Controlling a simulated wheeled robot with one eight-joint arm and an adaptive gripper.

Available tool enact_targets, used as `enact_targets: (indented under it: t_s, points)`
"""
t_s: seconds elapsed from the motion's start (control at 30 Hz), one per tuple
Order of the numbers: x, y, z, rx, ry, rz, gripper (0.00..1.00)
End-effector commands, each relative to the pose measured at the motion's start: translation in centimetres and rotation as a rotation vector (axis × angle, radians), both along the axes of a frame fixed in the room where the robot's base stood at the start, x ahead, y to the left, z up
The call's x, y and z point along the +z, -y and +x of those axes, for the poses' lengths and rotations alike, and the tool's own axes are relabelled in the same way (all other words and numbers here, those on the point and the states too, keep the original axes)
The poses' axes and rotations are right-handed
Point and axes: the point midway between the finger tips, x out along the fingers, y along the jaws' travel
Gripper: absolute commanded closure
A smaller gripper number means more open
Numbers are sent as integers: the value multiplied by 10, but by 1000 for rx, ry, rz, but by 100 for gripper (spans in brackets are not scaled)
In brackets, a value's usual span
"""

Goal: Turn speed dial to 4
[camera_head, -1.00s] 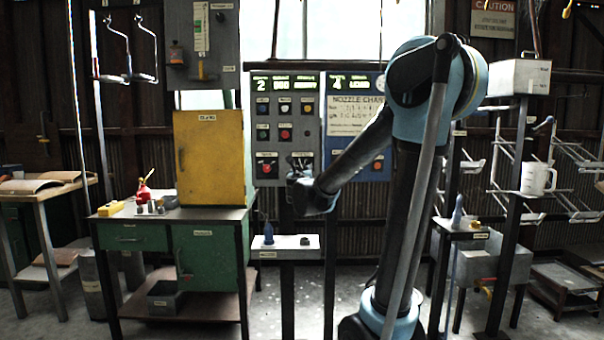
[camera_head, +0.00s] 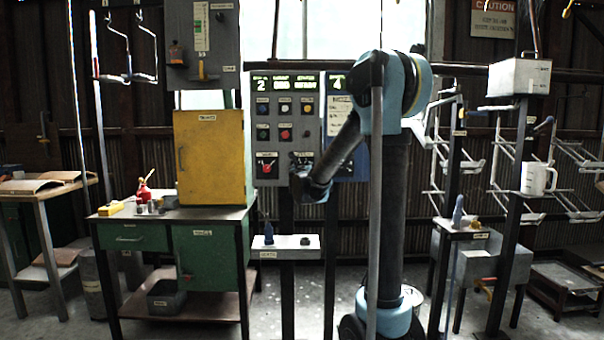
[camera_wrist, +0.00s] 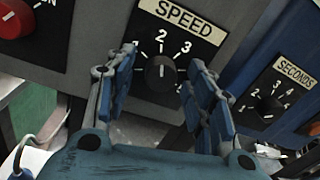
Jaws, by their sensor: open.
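The speed dial (camera_wrist: 160,73) is a black round knob on the grey control panel, under a SPEED label (camera_wrist: 178,18) in the wrist view. Its white mark points up, toward the 2. The 1, 2 and 3 show around it; the 4 is not clearly visible. My gripper (camera_wrist: 162,84) is open, with one blue finger to the left of the dial and one to the right. I cannot tell if either finger touches it. In the head view my gripper (camera_head: 302,178) is in front of the panel's lower right part, and the panel display (camera_head: 261,85) reads 2.
A red knob (camera_wrist: 14,18) sits on the panel to the left. A blue panel with a SECONDS dial (camera_wrist: 268,105) is close on the right. A small white shelf (camera_head: 285,247) stands below my gripper, and a yellow cabinet (camera_head: 209,158) is to the left.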

Motion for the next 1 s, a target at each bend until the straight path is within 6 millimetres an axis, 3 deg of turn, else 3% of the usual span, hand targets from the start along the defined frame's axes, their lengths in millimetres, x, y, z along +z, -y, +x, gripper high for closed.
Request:
enact_targets:
  t_s: [0.13, 0.33, 0.73, 1.0]
  points:
    - [0, 0, 0, 0, 0, 0, 51]
    - [0, 0, 0, 1, 0, 0, 94]
    - [0, -1, 0, 3, 1, 39, 95]
    - [1, -1, 0, 3, 7, 200, 95]
